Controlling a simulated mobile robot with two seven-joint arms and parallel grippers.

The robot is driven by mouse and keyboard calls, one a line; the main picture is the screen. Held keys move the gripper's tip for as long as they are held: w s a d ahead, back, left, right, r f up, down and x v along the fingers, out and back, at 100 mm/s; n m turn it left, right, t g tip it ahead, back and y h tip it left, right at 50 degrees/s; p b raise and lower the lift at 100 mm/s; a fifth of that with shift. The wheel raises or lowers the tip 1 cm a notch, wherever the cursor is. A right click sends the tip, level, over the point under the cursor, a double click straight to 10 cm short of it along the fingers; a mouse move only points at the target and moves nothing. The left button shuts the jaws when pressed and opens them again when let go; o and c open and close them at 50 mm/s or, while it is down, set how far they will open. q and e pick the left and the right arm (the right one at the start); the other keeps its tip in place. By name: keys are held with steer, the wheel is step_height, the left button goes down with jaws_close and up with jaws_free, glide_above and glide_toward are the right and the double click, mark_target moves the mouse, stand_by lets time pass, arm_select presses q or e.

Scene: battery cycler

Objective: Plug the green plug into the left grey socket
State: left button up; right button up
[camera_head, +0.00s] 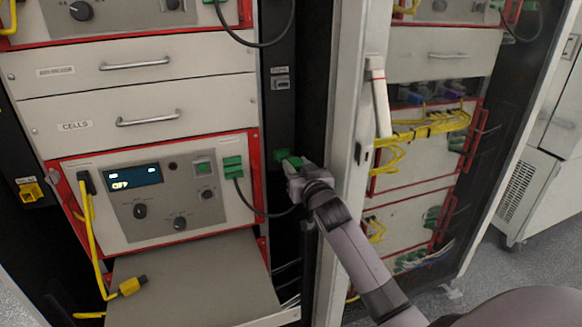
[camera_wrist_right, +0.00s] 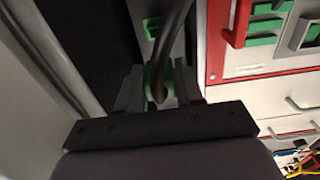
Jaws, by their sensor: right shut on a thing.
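The green plug (camera_head: 293,161) is at the dark upright post, in the fingers of my right gripper (camera_head: 290,168). In the right wrist view the green plug (camera_wrist_right: 158,82) sits between the two fingers, with its dark cable running up across it. A green fitting (camera_head: 280,156) is on the post just left of the plug. I cannot tell whether the plug is seated in it. A grey socket (camera_head: 280,84) is higher on the same post, under a small label, with nothing in it. I cannot tell whether it is the left one. My left gripper is not in view.
The plug's black cable loops to green connectors (camera_head: 232,166) on the red-edged cycler panel (camera_head: 118,228). A yellow plug (camera_head: 130,286) lies on the grey shelf (camera_head: 200,285). A white cabinet frame (camera_head: 345,120) stands close right of my right gripper.

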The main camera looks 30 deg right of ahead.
steer(key=s+a+r+p, duration=0.1)
steer(key=s+r+p, duration=0.25)
steer(key=r, duration=1.45)
steer(key=x, duration=0.6)
steer(key=shift+b, duration=0.45)
steer(key=shift+a+p, duration=0.1)
steer(key=shift+p, duration=0.6)
steer(key=shift+w+f, duration=0.1)
steer(key=shift+w, duration=0.75)
stand_by(0.9)
steer(key=shift+d+p, duration=0.2)
steer(key=shift+p, duration=0.1)
stand_by(0.4)
steer(key=shift+x, duration=0.75)
stand_by(0.5)
steer(key=o, duration=0.9)
